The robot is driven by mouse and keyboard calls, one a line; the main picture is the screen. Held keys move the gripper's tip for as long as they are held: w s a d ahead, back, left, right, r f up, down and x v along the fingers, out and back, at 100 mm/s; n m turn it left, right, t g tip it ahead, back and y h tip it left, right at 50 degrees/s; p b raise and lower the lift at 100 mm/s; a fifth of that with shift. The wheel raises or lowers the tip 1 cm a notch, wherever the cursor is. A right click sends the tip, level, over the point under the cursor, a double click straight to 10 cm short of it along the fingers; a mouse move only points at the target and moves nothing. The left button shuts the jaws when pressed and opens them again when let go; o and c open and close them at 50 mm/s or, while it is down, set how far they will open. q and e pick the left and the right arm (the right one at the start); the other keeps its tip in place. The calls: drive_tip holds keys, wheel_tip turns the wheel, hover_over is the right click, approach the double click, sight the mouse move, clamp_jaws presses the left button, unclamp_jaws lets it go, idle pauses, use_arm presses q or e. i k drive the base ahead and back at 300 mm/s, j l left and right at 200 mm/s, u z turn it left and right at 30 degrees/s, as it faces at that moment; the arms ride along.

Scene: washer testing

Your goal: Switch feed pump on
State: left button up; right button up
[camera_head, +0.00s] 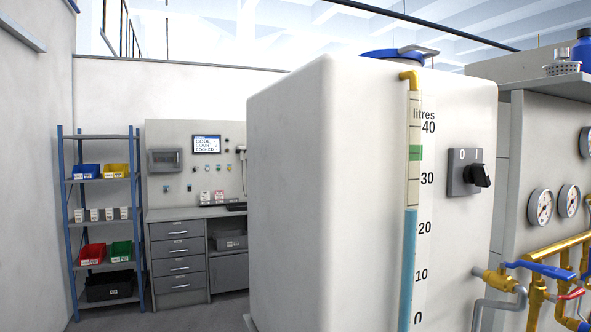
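A dark grey switch plate (459,184) with a black rotary knob (480,175) is on the front of a large white tank (290,190). The plate is marked 0 on the left and I on the right. The knob sticks out at the plate's right side; I cannot tell for sure which mark it points to. A sight gauge (408,262) left of the switch shows blue liquid up to a little above 20 litres. A green band (415,153) marks the gauge between 30 and 40. Neither of my grippers is in view.
Brass pipes (537,300) with blue and red valve levers are at the lower right, below round dials (540,207). A blue shelf rack (103,182) with bins and a grey workbench (178,214) with a screen stand at the back left.

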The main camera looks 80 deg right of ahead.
sight(478, 174)
drive_tip(key=z, duration=0.4)
drive_tip(key=k+j+z, duration=0.1)
drive_tip(key=z, duration=0.65)
drive_tip(key=k+z, duration=0.15)
drive_tip(key=z, duration=0.75)
drive_tip(key=i+j+z, duration=0.1)
drive_tip(key=z, duration=0.35)
drive_tip(key=i+z, duration=0.1)
drive_tip(key=z, duration=0.4)
drive_tip(key=j+z, duration=0.15)
drive_tip(key=z, duration=0.3)
